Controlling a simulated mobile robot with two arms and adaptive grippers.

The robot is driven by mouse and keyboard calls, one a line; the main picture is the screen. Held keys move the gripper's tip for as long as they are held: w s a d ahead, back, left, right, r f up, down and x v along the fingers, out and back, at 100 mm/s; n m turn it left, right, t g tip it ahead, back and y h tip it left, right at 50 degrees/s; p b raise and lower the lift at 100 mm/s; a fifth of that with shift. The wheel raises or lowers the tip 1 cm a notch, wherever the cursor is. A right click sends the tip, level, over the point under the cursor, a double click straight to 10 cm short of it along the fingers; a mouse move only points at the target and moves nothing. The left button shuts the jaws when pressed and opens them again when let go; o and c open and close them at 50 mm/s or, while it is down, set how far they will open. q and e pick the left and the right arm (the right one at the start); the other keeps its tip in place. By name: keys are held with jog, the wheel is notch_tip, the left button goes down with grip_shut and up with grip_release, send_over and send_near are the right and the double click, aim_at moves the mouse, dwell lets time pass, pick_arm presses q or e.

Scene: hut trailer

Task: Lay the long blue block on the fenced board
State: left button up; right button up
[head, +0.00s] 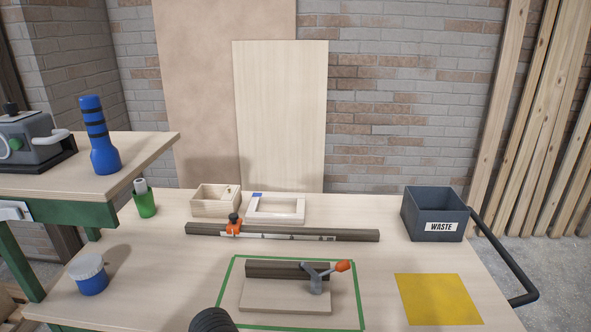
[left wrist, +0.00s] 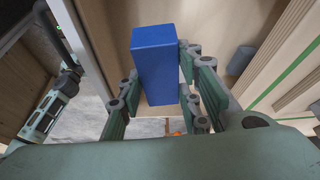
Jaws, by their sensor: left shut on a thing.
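My left gripper (left wrist: 158,84) is shut on the blue block (left wrist: 154,58), with fingers at its left and right sides in the left wrist view. The block is a plain blue cuboid with square edges. It does not show in the head view. The fenced board (head: 262,298) is a pale board on the bench inside a green tape outline (head: 229,270). A dark bar (head: 270,268) lies along its back edge as the fence. A clamp with an orange handle (head: 343,266) stands at the bar's right part. The board's top is bare. My right gripper is in neither view.
Behind the board lie a long dark bar (head: 355,234), a pale frame (head: 293,206) and a wooden box (head: 207,206). A WASTE bin (head: 432,224) and yellow sheet (head: 437,299) are at right. A blue jar (head: 92,281) and green cup (head: 145,206) stand at left.

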pick_arm(q)
jog(key=w+a+r+n+t+y, duration=0.2)
jog(key=a+r+n, duration=0.5)
jog(key=r+n, duration=0.1)
jog(key=w+a+r+n+t+y, duration=0.2)
jog(key=w+a+r+n, duration=0.1)
jog(key=a+r+n, duration=0.5)
jog(key=shift+r+n, duration=0.5)
jog(key=shift+r, duration=0.25)
